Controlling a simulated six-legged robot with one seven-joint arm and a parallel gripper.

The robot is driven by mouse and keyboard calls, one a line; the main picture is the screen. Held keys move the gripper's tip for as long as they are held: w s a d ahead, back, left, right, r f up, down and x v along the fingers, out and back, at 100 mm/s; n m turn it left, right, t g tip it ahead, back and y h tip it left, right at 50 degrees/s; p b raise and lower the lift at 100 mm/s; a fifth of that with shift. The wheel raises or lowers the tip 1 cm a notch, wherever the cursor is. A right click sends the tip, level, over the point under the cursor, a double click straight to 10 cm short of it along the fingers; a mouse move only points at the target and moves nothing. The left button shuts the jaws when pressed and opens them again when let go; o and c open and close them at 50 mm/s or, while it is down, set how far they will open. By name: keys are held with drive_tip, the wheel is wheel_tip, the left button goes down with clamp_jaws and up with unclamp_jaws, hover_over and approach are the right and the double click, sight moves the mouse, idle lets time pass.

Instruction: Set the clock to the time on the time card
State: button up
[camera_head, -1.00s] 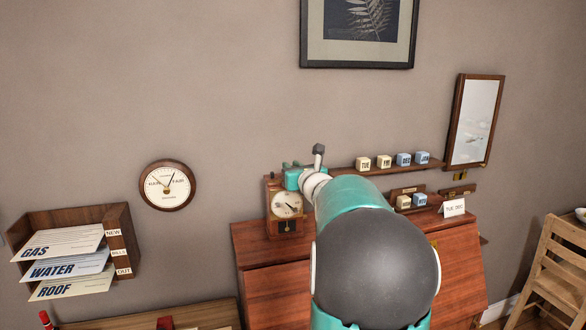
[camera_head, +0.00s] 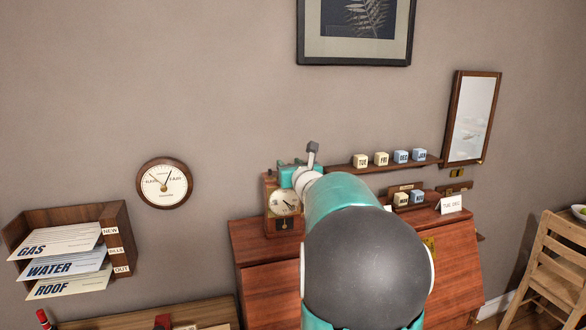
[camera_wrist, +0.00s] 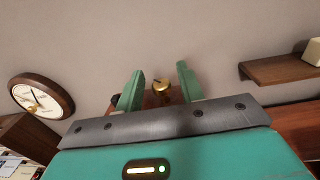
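The wooden clock (camera_head: 284,205) with a round cream dial and dark hands stands on the left end of the reddish desk. The exact time on its dial is too small to read. My gripper (camera_head: 292,174) is at the top of the clock. In the wrist view my gripper (camera_wrist: 160,72) is open, with its two green fingers on either side of a brass knob (camera_wrist: 161,86) on the clock's wooden top. A gap shows between each finger and the knob.
A round wall dial (camera_head: 165,183) marked FAIR hangs left of the clock. A letter rack (camera_head: 119,220) is below it. A shelf (camera_head: 350,167) with lettered cubes runs to the right.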

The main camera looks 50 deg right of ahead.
drive_tip(key=v, duration=1.3)
drive_tip(key=shift+s, duration=0.35)
drive_tip(key=shift+a+f, duration=0.1)
drive_tip(key=shift+a, duration=0.1)
drive_tip(key=shift+d, duration=0.1)
drive_tip(key=x, duration=1.3)
drive_tip(key=shift+w+d, duration=0.15)
drive_tip(key=shift+w, duration=0.15)
drive_tip(key=shift+c, duration=0.4)
clamp_jaws()
